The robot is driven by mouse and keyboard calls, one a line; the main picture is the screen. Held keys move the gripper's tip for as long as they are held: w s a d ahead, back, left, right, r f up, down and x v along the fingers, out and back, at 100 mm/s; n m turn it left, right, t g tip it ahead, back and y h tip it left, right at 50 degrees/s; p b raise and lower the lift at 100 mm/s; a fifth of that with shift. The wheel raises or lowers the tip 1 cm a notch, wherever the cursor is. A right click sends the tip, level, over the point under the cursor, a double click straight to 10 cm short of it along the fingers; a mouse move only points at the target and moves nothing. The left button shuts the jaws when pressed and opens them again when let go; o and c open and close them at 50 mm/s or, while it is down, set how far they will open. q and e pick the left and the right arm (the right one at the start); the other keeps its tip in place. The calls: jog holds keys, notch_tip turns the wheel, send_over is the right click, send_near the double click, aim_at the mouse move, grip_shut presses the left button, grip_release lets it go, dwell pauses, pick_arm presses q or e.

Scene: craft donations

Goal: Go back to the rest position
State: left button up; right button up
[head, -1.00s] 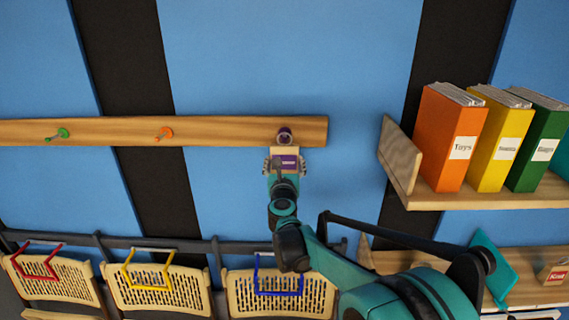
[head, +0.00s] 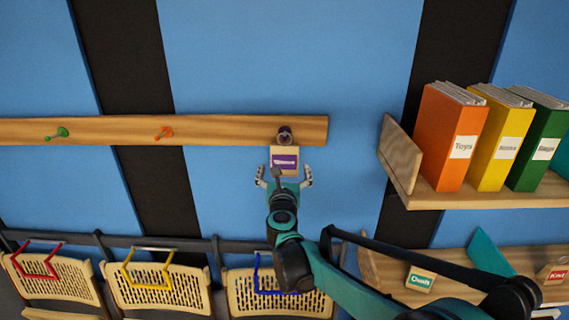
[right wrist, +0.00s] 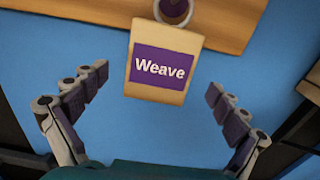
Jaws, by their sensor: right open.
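My right gripper (head: 284,177) is open and empty, just below a tan tag with a purple "Weave" label (head: 284,160). The tag hangs at the purple peg (head: 285,134) near the right end of the wooden rail. In the right wrist view the tag (right wrist: 161,67) shows between and beyond the spread fingers (right wrist: 158,98), touching neither. The purple peg (right wrist: 174,10) is just above it, partly cut off by the picture edge. My left gripper is not in view.
The rail (head: 220,131) also bears a green peg (head: 57,134) and an orange peg (head: 163,133). At right a shelf (head: 440,196) holds several binders. A lower shelf (head: 400,293) carries a "Craft" tag (head: 421,279). Baskets with coloured handles (head: 140,287) line the bottom left.

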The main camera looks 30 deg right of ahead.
jog(key=v, duration=0.8)
jog(key=s+a+f+n+y+b, duration=0.2)
jog(key=a+f+n+y+b, duration=0.4)
jog(key=a+f+n+b, duration=0.55)
jog(key=s+a+f+n+y+b, duration=0.2)
jog(key=a+f+n+y+b, duration=0.55)
jog(key=n, duration=0.65)
jog(key=s+d+f+n+g+h+b, duration=0.1)
jog(key=s+f+n+b, duration=0.4)
jog(key=f, duration=0.6)
jog(key=s+f+n+g+h+b, duration=0.1)
jog(key=s+f+n+g+b, duration=0.3)
jog(key=f, duration=0.8)
jog(key=s+d+f+n+g+h+b, duration=0.1)
jog(key=s+f+n+g+h+b, duration=0.1)
jog(key=s+f+n+b, duration=0.4)
notch_tip(320, 180, down, 6)
jog(key=shift+s+d+r+n+g, duration=0.3)
jog(key=shift+s+n+g, duration=0.3)
jog(key=shift+s+n, duration=0.3)
jog(key=shift+w+f, duration=0.1)
